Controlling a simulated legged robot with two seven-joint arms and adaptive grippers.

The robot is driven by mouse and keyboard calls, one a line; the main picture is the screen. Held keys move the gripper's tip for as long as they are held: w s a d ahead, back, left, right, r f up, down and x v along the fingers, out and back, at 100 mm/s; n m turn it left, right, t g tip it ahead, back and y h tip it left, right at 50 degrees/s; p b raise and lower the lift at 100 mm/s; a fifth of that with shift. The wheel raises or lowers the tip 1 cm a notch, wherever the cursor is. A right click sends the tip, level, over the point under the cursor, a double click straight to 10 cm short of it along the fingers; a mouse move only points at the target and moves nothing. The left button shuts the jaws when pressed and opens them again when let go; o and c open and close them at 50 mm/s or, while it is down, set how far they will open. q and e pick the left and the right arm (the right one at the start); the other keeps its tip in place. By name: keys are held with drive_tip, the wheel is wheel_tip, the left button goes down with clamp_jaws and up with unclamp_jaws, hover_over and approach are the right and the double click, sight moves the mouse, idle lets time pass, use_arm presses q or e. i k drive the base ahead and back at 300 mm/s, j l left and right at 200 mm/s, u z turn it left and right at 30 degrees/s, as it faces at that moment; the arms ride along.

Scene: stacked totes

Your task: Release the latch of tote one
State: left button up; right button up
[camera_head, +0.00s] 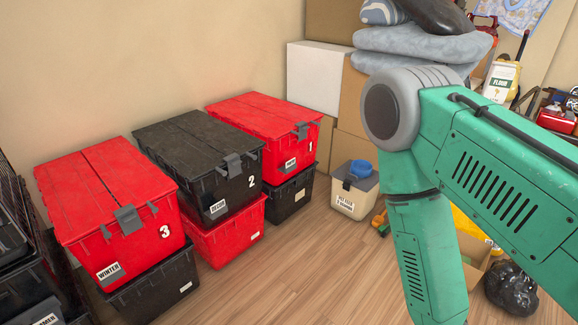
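Tote one (264,123) is red with a red lid and a white "1" on its front. It is the farthest right of three labelled totes and sits on a black tote (289,193). Its grey latch (301,130) is on the front edge of the lid and looks folded down; whether it is fastened is too small to tell. No gripper touches it. My green arm comes in from the right and crosses the right side of the view, well apart from tote one. Its gripper is below the picture. My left gripper is not in view.
Black tote two (200,140) stands left of tote one, on a red tote (227,235). Red tote three (115,190) is nearer, on a black tote (155,290). A small beige bin (350,200) and a black bag (511,288) stand right. The wood floor (310,265) before the totes is clear.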

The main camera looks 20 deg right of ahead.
sight(302, 125)
drive_tip(key=i+l+u, duration=0.2)
drive_tip(key=i+l, duration=0.75)
drive_tip(key=i, duration=0.35)
drive_tip(key=i+l+u, duration=0.15)
drive_tip(key=i+l, duration=0.95)
drive_tip(key=i, duration=0.15)
